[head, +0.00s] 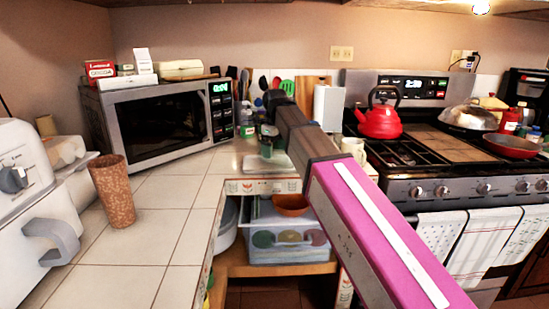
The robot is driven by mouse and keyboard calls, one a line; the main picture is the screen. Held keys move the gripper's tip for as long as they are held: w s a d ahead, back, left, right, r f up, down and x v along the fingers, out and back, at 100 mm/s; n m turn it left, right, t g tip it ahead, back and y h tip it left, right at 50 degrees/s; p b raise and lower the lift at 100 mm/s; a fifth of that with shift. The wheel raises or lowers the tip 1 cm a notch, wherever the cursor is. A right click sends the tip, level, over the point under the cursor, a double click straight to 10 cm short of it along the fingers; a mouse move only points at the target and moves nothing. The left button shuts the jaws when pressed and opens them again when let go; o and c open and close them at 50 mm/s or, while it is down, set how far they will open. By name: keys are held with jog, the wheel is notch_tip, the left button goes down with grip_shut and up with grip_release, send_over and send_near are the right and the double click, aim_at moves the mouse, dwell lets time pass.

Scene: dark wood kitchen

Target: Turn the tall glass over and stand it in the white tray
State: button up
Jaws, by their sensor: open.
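A tall brown speckled tumbler (113,194), the only tall glass I can pick out, stands on the tiled counter at the left. Its wide rim is up and it narrows toward the base. My arm reaches from the lower right to the back of the counter. My gripper (267,146) is small and dark there, near the microwave's right end, well to the right of the tumbler and apart from it. It is open; its fingers are hard to make out.
A microwave (165,122) with boxes on top stands behind the tumbler. A white appliance (25,215) is at its left. A red kettle (380,118) sits on the stove at right. A lidded bin (290,247) is below the counter corner. Tiles right of the tumbler are clear.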

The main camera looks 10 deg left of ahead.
aim_at(274, 149)
notch_tip(274, 149, down, 4)
jog(key=shift+a+r, duration=0.1)
jog(key=shift+r, duration=0.1)
jog(key=c, duration=1.2)
jog(key=shift+c, duration=0.2)
jog(key=shift+r, duration=0.15)
